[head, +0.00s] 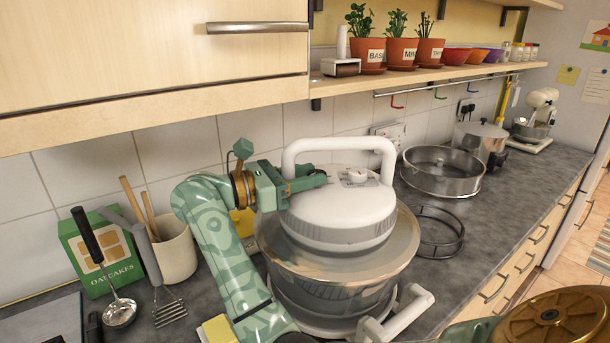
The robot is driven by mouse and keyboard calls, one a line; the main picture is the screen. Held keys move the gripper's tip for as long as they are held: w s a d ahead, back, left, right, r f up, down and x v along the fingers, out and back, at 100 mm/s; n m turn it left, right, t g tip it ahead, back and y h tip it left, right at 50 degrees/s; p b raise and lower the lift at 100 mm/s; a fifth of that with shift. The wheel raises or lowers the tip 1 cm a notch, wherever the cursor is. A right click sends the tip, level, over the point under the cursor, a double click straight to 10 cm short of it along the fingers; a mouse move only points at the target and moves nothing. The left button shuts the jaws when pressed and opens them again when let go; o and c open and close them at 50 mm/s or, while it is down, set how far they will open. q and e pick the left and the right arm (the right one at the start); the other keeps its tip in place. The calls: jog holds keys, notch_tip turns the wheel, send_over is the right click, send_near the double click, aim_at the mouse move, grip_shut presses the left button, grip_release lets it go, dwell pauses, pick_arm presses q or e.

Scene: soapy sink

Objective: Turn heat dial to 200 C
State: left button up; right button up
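The white oven lid (335,212) with its arched handle sits on a round glass bowl (330,268) on the worktop. The heat dial appears to be the small white knob (357,175) on top of the lid, beside a grey panel. I cannot read its marks or setting.
The lid handle (338,146) arches behind the knob. A wire rack (437,246) and a metal ring (443,187) stand to the right. A utensil pot (176,254) and a green oatcakes box (100,262) are at left. A wall cabinet (150,60) overhangs the upper left.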

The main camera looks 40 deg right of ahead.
jog(key=shift+w+d+f+m+g+y+b, duration=0.15)
jog(key=shift+f+m+g+y+b, duration=0.15)
jog(key=shift+m+g+b, duration=0.5)
jog(key=shift+r+g+b, duration=0.1)
jog(key=shift+g+b, duration=0.3)
jog(key=shift+b, duration=0.1)
pick_arm(q)
jog(key=shift+s+f, duration=0.15)
jog(key=shift+f, duration=0.45)
jog(key=shift+s+f, duration=0.15)
jog(key=shift+f, duration=0.4)
pick_arm(e)
jog(key=shift+r, duration=0.2)
jog(key=o, duration=1)
pick_arm(q)
jog(key=s+f+g+b, duration=0.1)
jog(key=s+f+b, duration=0.2)
jog(key=f+b, duration=0.4)
jog(key=s+f+b, duration=0.3)
jog(key=f+b, duration=0.5)
jog(key=shift+g+b, duration=0.4)
pick_arm(e)
jog(key=v, duration=1.6)
jog(key=shift+w+a+r, duration=0.15)
jog(key=shift+a+r, duration=0.05)
jog(key=shift+a, duration=0.1)
